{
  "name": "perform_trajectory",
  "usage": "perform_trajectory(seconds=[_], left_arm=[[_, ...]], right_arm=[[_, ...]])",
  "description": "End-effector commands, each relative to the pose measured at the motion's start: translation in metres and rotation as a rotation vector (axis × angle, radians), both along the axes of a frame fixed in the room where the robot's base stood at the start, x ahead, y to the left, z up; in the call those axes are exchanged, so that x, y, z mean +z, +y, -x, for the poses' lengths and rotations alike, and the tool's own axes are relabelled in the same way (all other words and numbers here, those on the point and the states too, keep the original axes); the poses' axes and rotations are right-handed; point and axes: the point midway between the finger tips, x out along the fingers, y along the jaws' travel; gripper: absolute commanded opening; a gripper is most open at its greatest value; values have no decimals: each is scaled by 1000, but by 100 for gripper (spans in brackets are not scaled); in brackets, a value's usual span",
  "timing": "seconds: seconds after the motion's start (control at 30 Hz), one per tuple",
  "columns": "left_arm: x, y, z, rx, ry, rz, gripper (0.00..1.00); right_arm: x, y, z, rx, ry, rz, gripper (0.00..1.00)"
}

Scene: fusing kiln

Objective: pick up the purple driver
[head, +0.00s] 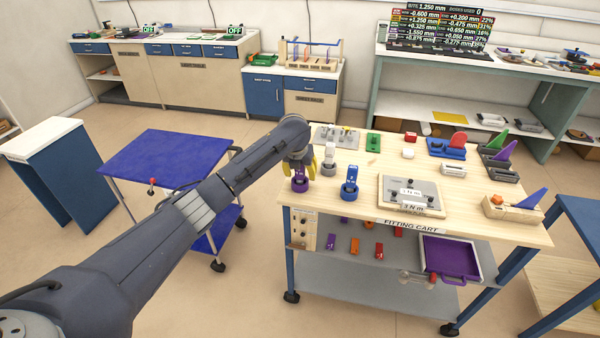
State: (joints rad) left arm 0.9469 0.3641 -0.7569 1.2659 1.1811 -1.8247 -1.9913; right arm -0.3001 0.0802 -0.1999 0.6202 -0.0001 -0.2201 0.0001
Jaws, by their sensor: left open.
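The purple driver (300,183) stands in a round base at the near left corner of the wooden-topped fitting cart. My left gripper (304,166) has yellow fingers and is open right above and around the upper part of the purple driver. The fingers and wrist hide the driver's top, and I cannot tell whether they touch it. My right gripper is not in view.
A white driver (329,158) in a grey base and a blue driver (350,182) stand close to the right of the gripper. A grey panel (411,194) lies further right. A blue-topped cart (165,160) stands left, under my arm.

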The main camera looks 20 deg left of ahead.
Motion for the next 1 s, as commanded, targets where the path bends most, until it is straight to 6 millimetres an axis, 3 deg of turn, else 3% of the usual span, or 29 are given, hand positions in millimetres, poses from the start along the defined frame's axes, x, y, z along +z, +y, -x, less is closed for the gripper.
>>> perform_trajectory(seconds=[0.2, 0.7, 1.0], left_arm=[[0, 0, 0, 0, 0, 0, 58], [0, 0, 0, 0, 0, 0, 0], [0, 0, 0, 1, 0, 0, 0]], right_arm=[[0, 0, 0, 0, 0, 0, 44], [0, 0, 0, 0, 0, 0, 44], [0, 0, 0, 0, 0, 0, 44]])
